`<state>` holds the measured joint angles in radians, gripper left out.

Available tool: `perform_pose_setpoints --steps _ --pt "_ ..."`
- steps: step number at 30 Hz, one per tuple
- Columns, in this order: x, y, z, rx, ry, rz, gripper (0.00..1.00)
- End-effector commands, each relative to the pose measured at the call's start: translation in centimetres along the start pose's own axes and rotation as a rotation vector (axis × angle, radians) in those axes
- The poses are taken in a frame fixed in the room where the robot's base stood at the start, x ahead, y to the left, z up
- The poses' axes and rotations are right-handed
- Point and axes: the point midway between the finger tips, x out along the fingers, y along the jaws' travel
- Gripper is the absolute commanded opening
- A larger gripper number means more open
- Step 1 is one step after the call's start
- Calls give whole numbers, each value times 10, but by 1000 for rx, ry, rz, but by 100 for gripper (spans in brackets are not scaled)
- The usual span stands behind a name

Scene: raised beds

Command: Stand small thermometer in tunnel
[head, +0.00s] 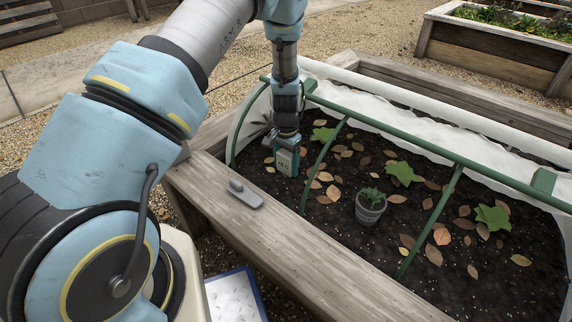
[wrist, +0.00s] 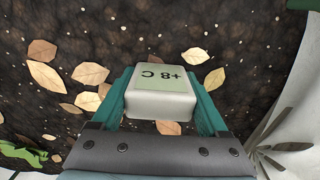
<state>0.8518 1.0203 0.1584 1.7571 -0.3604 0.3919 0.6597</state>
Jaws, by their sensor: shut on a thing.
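My gripper (head: 287,150) is shut on the small thermometer (head: 286,162), a pale box with a "+8 C" display. In the wrist view the thermometer (wrist: 164,92) sits between the two teal fingers of my gripper (wrist: 163,85), its display facing the camera. My gripper reaches in at the tunnel's left end, over the dark soil. I cannot tell whether the thermometer touches the soil.
A grey potted seedling (head: 370,207) stands on the soil, among leafy green plants (head: 403,172) and scattered dry leaves. A grey tool (head: 244,193) lies on the wooden bed edge (head: 290,245). Green hoops cross the near opening.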

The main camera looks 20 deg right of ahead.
Motion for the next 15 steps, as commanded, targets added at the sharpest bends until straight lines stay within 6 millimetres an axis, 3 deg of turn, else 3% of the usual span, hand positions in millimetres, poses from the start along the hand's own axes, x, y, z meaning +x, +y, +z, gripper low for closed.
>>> perform_pose_setpoints --steps 5,6,11,15 --pt "4 0 0 -1 -1 0 19" --pt "3 0 0 -1 -1 0 81" --pt "3 0 0 -1 -1 0 99" --pt "3 0 0 -1 -1 0 100"
